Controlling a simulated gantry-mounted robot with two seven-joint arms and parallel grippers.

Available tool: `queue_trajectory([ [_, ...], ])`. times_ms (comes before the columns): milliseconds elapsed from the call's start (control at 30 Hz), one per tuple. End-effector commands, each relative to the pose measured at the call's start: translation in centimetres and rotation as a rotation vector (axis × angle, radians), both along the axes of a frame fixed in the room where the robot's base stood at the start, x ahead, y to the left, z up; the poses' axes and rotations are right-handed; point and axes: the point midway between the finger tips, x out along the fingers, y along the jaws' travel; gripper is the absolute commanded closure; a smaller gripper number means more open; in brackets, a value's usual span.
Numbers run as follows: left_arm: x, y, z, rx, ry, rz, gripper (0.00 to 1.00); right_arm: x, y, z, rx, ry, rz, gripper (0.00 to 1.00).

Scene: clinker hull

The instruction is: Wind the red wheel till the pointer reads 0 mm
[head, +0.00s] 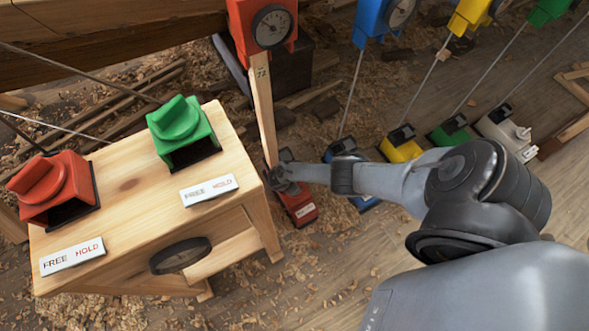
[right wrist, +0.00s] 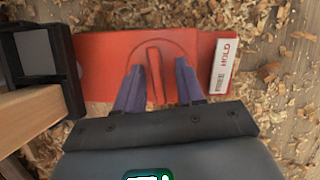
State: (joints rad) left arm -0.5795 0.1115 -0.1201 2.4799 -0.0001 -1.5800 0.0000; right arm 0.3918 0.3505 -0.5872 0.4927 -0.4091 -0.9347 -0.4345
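The red wheel (right wrist: 153,75) is a round red disc with a raised ridge, on a red floor unit (head: 300,205) at the foot of a wooden strip. A white label (right wrist: 224,66) reading HOLD is on the unit. My right gripper (right wrist: 159,72) is over the wheel, with one finger each side of the ridge and gaps seeming to show between. In the head view my right gripper (head: 280,180) is small and partly hidden. The round dial (head: 272,26) is on the red box (head: 250,15) at the top; its pointer is too small to read. My left gripper is out of view.
A wooden bench (head: 130,185) at left carries a red knob (head: 42,185) and a green knob (head: 180,125), with FREE/HOLD plates. Blue, yellow, green and white units (head: 500,130) stand to the right. Wood shavings cover the floor. Thin lines cross the upper left.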

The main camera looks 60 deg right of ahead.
Motion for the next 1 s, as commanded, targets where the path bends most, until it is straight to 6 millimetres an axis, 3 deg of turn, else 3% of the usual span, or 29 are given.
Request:
queue_trajectory([
  [367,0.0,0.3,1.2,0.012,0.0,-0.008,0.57,0.4,0.4,1.5,0.0,-0.002,0.001,0.62],
  [800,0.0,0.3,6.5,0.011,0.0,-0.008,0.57,1.3,2.7,7.6,0.001,-0.001,0.002,0.62],
  [1000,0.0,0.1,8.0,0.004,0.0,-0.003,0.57,1.6,3.5,9.4,0.001,0.0,0.0,0.62],
])
